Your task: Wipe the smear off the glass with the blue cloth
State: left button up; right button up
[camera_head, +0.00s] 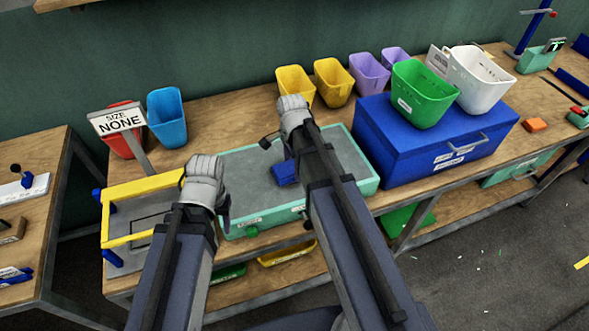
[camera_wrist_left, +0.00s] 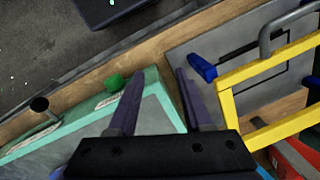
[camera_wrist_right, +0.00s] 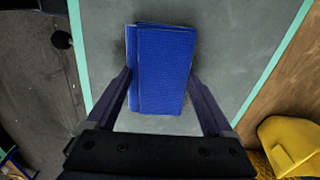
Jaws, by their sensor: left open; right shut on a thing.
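The blue cloth (camera_head: 285,172) is a folded rectangle. It also shows in the right wrist view (camera_wrist_right: 163,70), between the fingers of my right gripper (camera_wrist_right: 160,80), which is shut on it. In the head view my right gripper (camera_head: 281,150) is over the grey glass panel (camera_head: 240,178) with a teal frame, and its forearm hides part of the panel. The cloth looks at or just above the glass; I cannot tell if they touch. I make out no smear on the visible glass. My left gripper (camera_wrist_left: 158,88) is open and empty near the panel's left end.
A yellow frame (camera_head: 128,239) over a grey plate stands left of the panel. A SIZE NONE sign (camera_head: 118,122), a blue bin (camera_head: 166,117) and yellow bins (camera_head: 333,82) stand behind. A large blue box (camera_head: 420,140) closes off the right. A green knob (camera_head: 251,231) is on the panel's front.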

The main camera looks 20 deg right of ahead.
jog(key=shift+w+r, duration=0.1)
jog(key=shift+w, duration=1.9)
jog(key=shift+f, duration=0.2)
jog(key=shift+s, duration=0.15)
jog(key=shift+s, duration=0.15)
jog(key=shift+s+r, duration=0.1)
jog(key=shift+s, duration=1.55)
jog(key=shift+s, duration=1.95)
